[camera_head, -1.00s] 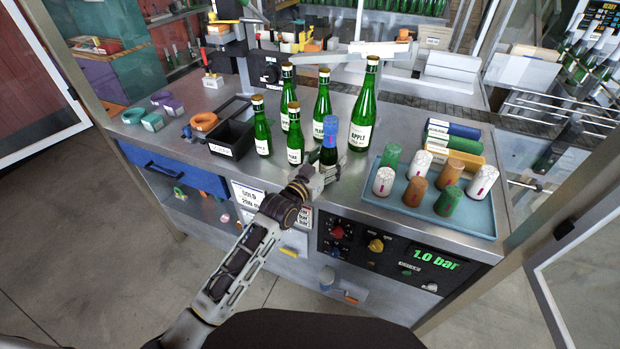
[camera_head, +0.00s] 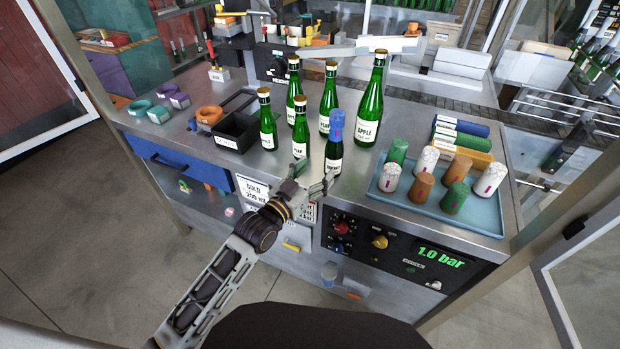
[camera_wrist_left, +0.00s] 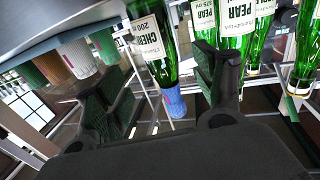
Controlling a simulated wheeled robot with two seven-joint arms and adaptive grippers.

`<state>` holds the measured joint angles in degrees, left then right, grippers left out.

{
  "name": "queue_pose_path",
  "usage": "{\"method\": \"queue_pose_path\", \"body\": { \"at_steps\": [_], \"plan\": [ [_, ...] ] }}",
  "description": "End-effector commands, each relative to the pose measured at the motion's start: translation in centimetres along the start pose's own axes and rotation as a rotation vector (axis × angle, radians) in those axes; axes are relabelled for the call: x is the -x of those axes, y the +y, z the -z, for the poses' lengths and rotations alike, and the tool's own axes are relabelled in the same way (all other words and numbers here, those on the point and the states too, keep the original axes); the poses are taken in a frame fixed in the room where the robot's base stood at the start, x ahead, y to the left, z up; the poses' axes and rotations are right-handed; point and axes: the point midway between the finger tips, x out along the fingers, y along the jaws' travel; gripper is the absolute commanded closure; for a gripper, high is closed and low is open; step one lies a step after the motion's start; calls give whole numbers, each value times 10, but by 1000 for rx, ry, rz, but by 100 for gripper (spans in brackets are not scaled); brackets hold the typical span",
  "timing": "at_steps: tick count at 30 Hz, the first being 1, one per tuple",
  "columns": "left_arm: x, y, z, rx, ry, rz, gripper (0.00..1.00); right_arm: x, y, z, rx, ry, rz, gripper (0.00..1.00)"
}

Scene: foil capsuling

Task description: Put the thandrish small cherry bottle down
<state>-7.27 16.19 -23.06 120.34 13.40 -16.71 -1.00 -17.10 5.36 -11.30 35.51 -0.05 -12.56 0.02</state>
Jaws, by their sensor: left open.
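The small cherry bottle (camera_head: 333,154) is dark green with a blue foil capsule (camera_head: 336,124). It stands upright on the steel worktop near the front edge. It also shows, upside down in the picture, in the left wrist view (camera_wrist_left: 148,42), with "CHERRY 200" readable on its label. My left gripper (camera_head: 315,175) is open and empty in front of the bottle, at the front edge of the worktop. In the left wrist view the bottle is seen between the spread fingers (camera_wrist_left: 160,78), and they appear apart from it. My right gripper is not in view.
Several green bottles, including a tall apple bottle (camera_head: 369,105), stand close behind and beside the cherry bottle. A blue tray (camera_head: 405,207) with colored capsules lies to the right. A black bin (camera_head: 237,132) is to the left. A control panel is below the edge.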

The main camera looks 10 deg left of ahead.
Motion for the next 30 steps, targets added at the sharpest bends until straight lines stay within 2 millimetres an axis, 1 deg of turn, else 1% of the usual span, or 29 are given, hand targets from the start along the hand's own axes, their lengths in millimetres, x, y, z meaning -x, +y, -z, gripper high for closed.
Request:
{"method": "queue_pose_path", "body": {
  "at_steps": [3,9,20,30],
  "plan": [
    [10,0,-1,0,-1,0,31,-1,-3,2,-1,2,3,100],
    [18,0,0,-1,-1,0,31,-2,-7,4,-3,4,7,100],
    [20,0,0,0,0,-1,31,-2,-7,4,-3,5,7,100],
    [20,0,0,0,0,-1,31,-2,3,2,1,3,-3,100]
  ]
}}
